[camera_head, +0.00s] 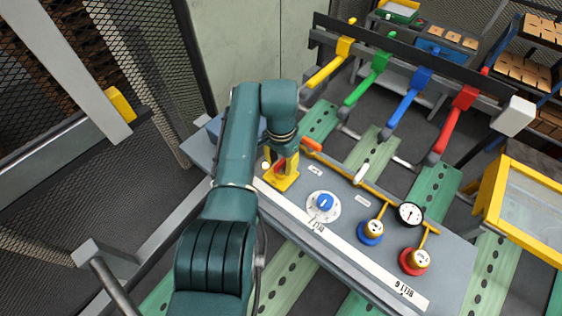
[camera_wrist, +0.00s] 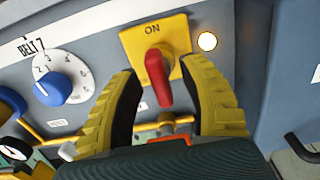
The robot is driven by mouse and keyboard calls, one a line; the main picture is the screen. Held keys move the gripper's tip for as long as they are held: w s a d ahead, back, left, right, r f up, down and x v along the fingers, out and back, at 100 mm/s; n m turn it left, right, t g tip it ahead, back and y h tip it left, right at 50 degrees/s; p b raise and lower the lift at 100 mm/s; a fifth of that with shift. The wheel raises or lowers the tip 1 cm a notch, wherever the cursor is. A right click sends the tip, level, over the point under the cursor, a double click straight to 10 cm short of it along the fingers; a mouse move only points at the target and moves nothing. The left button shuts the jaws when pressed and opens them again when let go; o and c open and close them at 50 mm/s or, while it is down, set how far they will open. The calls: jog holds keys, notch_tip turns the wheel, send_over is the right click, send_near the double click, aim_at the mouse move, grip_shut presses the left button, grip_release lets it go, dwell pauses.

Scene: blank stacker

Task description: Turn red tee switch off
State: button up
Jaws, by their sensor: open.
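The red tee switch (camera_wrist: 157,78) sits on a yellow plate (camera_wrist: 177,32) marked ON in the wrist view. Its red handle points down toward my gripper. My gripper (camera_wrist: 165,85) is open, with one yellow-and-black finger on each side of the red handle; I cannot tell whether either finger touches it. A round lamp (camera_wrist: 207,41) beside the plate glows. In the head view the yellow plate (camera_head: 284,180) and part of the red handle (camera_head: 280,166) show just below my wrist, and my arm hides the fingers.
A blue dial (camera_head: 325,202) sits right of the switch on the panel. Blue (camera_head: 370,232) and red (camera_head: 414,261) valves with a gauge (camera_head: 410,213) stand further right. A yellow pipe (camera_head: 350,178) runs behind. Coloured levers (camera_head: 411,97) line the back.

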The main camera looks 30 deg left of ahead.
grip_shut()
jog(key=shift+f+n, duration=0.1)
jog(key=shift+n, duration=0.3)
jog(key=n, duration=0.2)
jog(key=shift+n+b, duration=0.3)
jog(key=shift+n, duration=0.1)
jog(key=n, duration=0.5)
jog(key=shift+n, duration=0.3)
jog(key=n, duration=0.8)
jog(key=shift+n, duration=0.3)
